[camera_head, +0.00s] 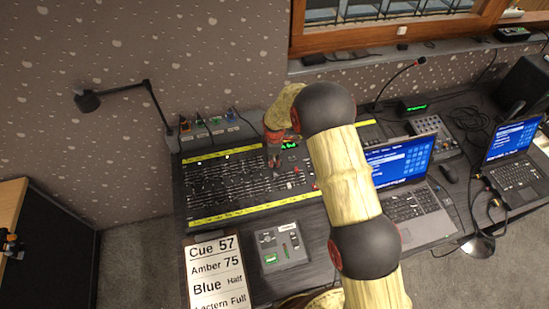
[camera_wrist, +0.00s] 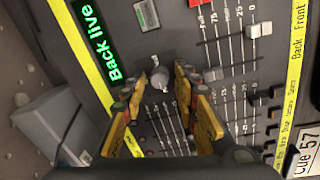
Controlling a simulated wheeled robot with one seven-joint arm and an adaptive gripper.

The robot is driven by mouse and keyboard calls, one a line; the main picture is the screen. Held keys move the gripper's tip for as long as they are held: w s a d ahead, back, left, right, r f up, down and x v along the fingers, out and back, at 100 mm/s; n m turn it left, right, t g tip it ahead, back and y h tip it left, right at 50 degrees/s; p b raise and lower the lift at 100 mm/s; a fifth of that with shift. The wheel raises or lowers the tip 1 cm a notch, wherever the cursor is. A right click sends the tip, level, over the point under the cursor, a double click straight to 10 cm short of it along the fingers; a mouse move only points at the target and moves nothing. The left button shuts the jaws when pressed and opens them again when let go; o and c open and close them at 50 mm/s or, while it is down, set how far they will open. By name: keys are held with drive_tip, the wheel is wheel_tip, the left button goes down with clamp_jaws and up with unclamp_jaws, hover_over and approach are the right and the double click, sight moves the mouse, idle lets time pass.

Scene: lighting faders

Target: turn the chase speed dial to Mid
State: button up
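A grey round dial (camera_wrist: 159,78) sits on the dark lighting console (camera_head: 235,190), close to the green "Back live" display (camera_wrist: 92,42). No label on the dial is readable, so I cannot tell its setting. My gripper (camera_wrist: 156,83) has its two yellow fingers apart, one on each side of the dial, with visible gaps between the fingertips and the dial. In the head view my gripper (camera_head: 276,155) points down at the console's upper middle, and the dial is hidden there.
Fader rows (camera_wrist: 235,80) lie right of the dial in the wrist view. A cue sheet (camera_head: 217,275) and a small grey box (camera_head: 280,247) are in front of the console. A laptop (camera_head: 415,205) stands at the right, and a desk lamp (camera_head: 90,101) at the back left.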

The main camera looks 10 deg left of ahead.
drive_tip(key=c, duration=0.6)
clamp_jaws()
drive_tip(key=m+b, duration=0.1)
drive_tip(key=m, duration=0.2)
drive_tip(key=shift+m, duration=0.4)
drive_tip(key=m+b, duration=0.1)
drive_tip(key=m, duration=0.2)
drive_tip(key=shift+f+m, duration=0.1)
drive_tip(key=shift+m, duration=0.2)
drive_tip(key=m+b, duration=0.1)
drive_tip(key=m, duration=0.4)
drive_tip(key=shift+h+b, duration=0.3)
drive_tip(key=shift+b, duration=0.05)
drive_tip(key=shift+w+a+m+g+b, duration=0.1)
drive_tip(key=shift+m+g+b, duration=0.3)
drive_tip(key=shift+m, duration=2.3)
